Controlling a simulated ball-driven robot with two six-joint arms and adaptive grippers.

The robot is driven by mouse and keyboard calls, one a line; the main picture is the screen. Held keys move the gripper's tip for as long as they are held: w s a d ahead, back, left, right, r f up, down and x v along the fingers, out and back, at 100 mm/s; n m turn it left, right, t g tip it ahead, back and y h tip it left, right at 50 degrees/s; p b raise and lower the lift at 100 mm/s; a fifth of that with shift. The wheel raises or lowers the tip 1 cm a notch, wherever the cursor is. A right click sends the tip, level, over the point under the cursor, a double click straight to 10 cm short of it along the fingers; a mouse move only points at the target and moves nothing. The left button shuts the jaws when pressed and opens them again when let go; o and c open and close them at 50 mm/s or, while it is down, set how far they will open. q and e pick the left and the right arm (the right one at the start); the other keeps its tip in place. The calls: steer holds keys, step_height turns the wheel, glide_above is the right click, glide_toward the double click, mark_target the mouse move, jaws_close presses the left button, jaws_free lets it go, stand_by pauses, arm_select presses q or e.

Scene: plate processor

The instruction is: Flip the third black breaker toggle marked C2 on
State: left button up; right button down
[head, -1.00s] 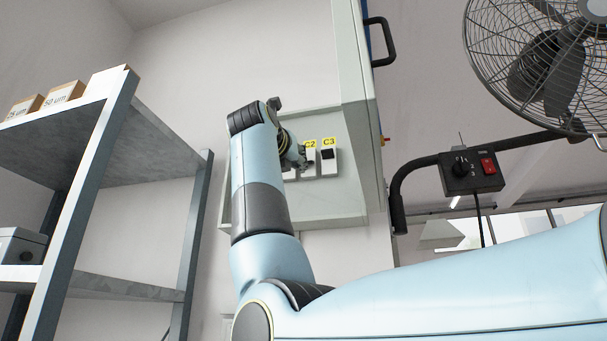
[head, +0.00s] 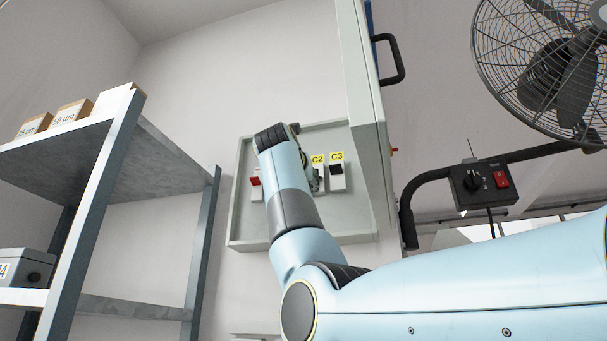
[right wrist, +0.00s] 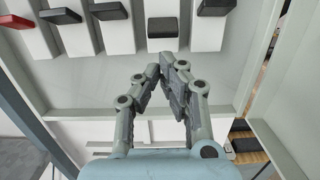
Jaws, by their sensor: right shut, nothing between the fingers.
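The breaker marked C2 sits under its yellow label (head: 318,160) in the wall box, partly hidden behind my right gripper in the head view. In the right wrist view its black toggle (right wrist: 163,27) is at top centre, on a white body. It sits lower in the picture than the black toggles on both sides of it. My right gripper (right wrist: 167,62) is shut and empty, its fingertips just below the C2 toggle in that picture. Whether they touch the breaker I cannot tell. In the head view the gripper (head: 318,182) is small and partly covered by my wrist.
The C3 breaker (head: 337,170) is right of C2. A red toggle (head: 255,181) is at the left of the row. The box's open door (head: 368,120) stands at the right. A shelf (head: 110,130) is at left; a fan (head: 550,75) is at upper right.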

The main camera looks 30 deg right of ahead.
steer(key=p+x, duration=0.1)
steer(key=x, duration=0.2)
steer(key=shift+w+d, duration=0.15)
steer(key=shift+w, duration=0.05)
steer(key=shift+r, duration=0.1)
steer(key=shift+s+a+r+g+y+p, duration=0.15)
steer(key=shift+g+y+p, duration=0.4)
steer(key=shift+p, duration=0.4)
steer(key=shift+s+a+r+g+y+p, duration=0.1)
steer(key=shift+a+r+g+y+p, duration=0.2)
steer(key=shift+y+p, duration=0.55)
steer(key=r+p, duration=0.1)
steer(key=p, duration=0.1)
steer(key=r+p, duration=0.1)
steer(key=shift+s+a+p, duration=0.35)
steer(key=shift+s, duration=0.05)
steer(key=shift+a+f, duration=0.1)
